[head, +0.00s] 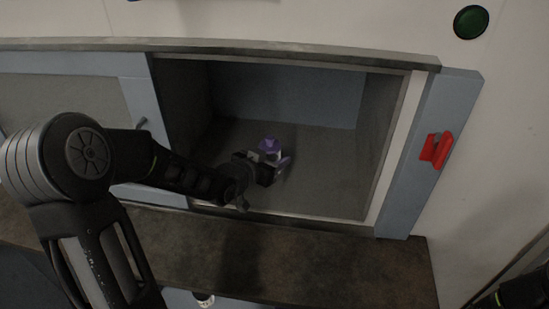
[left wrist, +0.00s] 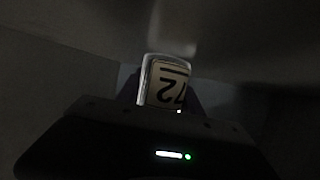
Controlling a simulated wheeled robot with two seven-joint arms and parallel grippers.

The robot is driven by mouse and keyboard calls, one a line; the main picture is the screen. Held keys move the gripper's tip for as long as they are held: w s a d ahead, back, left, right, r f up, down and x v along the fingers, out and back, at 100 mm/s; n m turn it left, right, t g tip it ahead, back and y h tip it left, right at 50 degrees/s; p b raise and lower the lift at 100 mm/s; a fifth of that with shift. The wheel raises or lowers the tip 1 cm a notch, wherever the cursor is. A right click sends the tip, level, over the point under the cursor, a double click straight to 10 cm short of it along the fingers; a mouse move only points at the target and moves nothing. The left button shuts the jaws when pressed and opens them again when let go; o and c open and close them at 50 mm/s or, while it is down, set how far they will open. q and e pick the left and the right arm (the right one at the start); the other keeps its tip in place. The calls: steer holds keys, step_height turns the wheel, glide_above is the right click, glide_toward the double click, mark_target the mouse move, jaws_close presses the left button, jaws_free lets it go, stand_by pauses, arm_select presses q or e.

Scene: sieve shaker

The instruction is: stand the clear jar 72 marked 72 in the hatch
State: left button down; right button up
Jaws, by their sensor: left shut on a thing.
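The clear jar 72 (left wrist: 165,84) shows its white label with 72 in the left wrist view, upside down in that picture. In the head view a purple top (head: 269,145) shows at the jar between my fingers. My left gripper (head: 272,162) is shut on the jar, inside the open hatch (head: 330,165). The gripper hides most of the jar in the head view. I cannot tell whether the jar's base touches the hatch floor. At the lower right corner of the head view a dark part shows, perhaps of my right arm; its gripper is not seen.
A blue-grey sliding door (head: 137,90) stands left of the opening. A red handle (head: 436,150) sits on the right frame. A brown ledge (head: 330,265) runs in front. A small white item with a dark top (head: 203,299) shows below it. The hatch floor right of the gripper is clear.

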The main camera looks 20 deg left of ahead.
arm_select(q)
steer(key=shift+f, duration=0.1)
steer(key=shift+f, duration=0.1)
steer(key=shift+f+b, duration=0.15)
steer(key=shift+b, duration=0.15)
steer(key=c, duration=0.8)
jaws_free()
steer(key=shift+o, duration=0.2)
steer(key=shift+r, duration=0.2)
